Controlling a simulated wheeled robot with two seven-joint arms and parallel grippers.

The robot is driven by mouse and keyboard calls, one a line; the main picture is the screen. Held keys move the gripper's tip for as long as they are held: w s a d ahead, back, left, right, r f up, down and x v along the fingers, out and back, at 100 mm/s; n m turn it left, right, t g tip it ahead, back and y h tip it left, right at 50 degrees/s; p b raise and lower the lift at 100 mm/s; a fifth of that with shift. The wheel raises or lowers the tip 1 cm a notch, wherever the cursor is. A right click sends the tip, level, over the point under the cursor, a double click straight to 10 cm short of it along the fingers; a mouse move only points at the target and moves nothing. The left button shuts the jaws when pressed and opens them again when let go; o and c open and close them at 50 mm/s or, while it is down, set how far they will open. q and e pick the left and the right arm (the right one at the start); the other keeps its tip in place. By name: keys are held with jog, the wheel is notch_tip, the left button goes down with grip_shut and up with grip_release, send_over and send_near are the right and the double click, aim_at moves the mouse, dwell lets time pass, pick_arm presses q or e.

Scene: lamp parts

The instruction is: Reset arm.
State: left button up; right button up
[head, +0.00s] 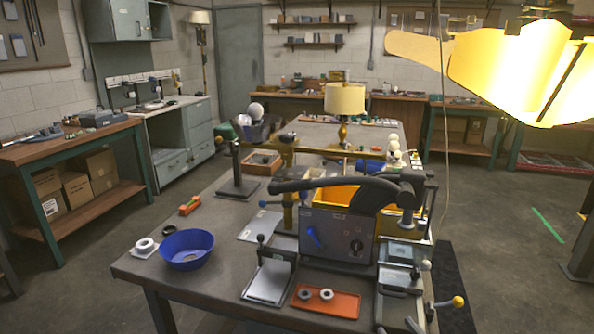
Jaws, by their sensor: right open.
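My right gripper (452,66) is raised at the upper right, close to the camera and lit bright yellow. It is open, and I see nothing held in it. It appears large against the back wall, above and to the right of the workbench, apart from the things on it. Its outline is partly washed out by glare, and the arm behind it runs out of the picture at the right. My left gripper is not in view.
The workbench (225,277) carries a blue bowl (187,252), a grey control box (335,236) under a black curved arm, an orange tray (325,302) and a brass lamp with a cream shade (345,98). A cord (446,150) hangs at the right.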

jog(key=s+f+m+g+h, duration=0.15)
jog(key=s+f+g, duration=0.35)
jog(key=s, duration=0.5)
jog(key=s+f+m+g+h, duration=0.15)
jog(key=s+f+g, duration=0.25)
jog(key=s+g, duration=0.4)
jog(key=s+f, duration=0.3)
jog(key=f, duration=2.7)
pick_arm(q)
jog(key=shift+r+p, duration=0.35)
jog(key=shift+p, duration=0.05)
pick_arm(e)
jog(key=s+d+f+n+g, duration=0.1)
jog(key=s+d+f+g, duration=0.1)
jog(key=s+f, duration=1.5)
jog(key=s+d, duration=0.1)
jog(key=s, duration=0.1)
jog(key=shift+s+f+h, duration=0.2)
jog(key=shift+s+h, duration=0.1)
jog(key=shift+s, duration=0.1)
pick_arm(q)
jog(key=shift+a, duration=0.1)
